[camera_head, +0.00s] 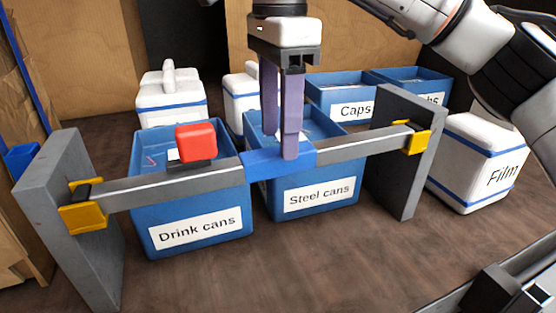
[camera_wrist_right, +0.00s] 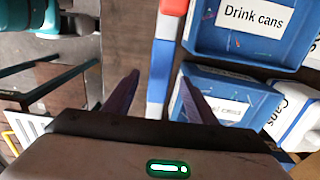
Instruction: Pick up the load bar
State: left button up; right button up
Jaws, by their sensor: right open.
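The load bar (camera_head: 225,177) is a long grey bar with a blue middle section. It rests level across two grey uprights, its ends in yellow holders. A red block (camera_head: 196,141) sits on its left half. My right gripper (camera_head: 280,147) points down at the blue section with its purple fingers open. In the right wrist view the bar's blue section (camera_wrist_right: 160,72) lies between the spread fingers (camera_wrist_right: 155,95). In the head view the nearer fingertip overlaps the blue section; contact cannot be told. My left gripper is not in view.
Blue bins labelled Drink cans (camera_head: 195,229) and Steel cans (camera_head: 318,194) stand behind and under the bar. The grey left upright (camera_head: 55,190) and right upright (camera_head: 398,175) flank them. A white Film container (camera_head: 475,160) stands at right. The brown surface in front is mostly clear.

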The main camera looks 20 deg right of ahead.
aim_at(277, 150)
notch_tip(277, 150, down, 4)
jog(key=shift+r, duration=0.2)
grip_shut()
dwell(1.3)
jog(key=shift+w+a+r, duration=0.1)
jog(key=shift+r, duration=0.05)
